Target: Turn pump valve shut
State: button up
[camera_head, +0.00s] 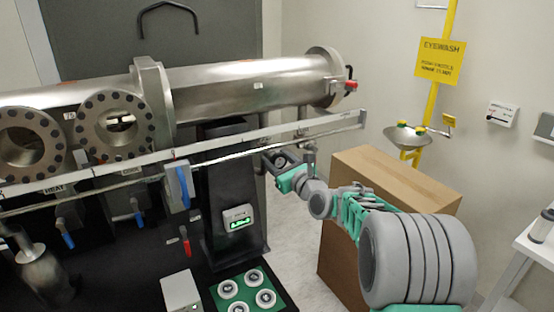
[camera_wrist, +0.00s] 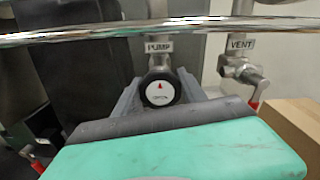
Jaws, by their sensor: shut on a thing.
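The pump valve (camera_wrist: 160,93) is a round black knob with a white face and a red arrow that points up. It sits under a PUMP label (camera_wrist: 159,46) in the wrist view. My gripper (camera_wrist: 158,98) has a grey finger on each side of the knob and is shut on it. In the head view my gripper (camera_head: 279,161) is just below the long rail, at the right end of the vacuum chamber. There the knob is mostly hidden by the fingers and hard to make out.
A vent valve (camera_wrist: 245,75) with a red handle is close on the right, under a VENT label (camera_wrist: 241,43). A metal rail (camera_head: 265,138) runs just above my gripper. A cardboard box (camera_head: 385,165) stands behind my arm. Blue-handled valves (camera_head: 183,186) hang to the left.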

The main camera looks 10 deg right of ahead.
jog(key=shift+f, duration=0.1)
jog(key=o, duration=1.4)
jog(key=shift+c, duration=0.2)
jog(key=b+v, duration=0.2)
jog(key=v, duration=0.6)
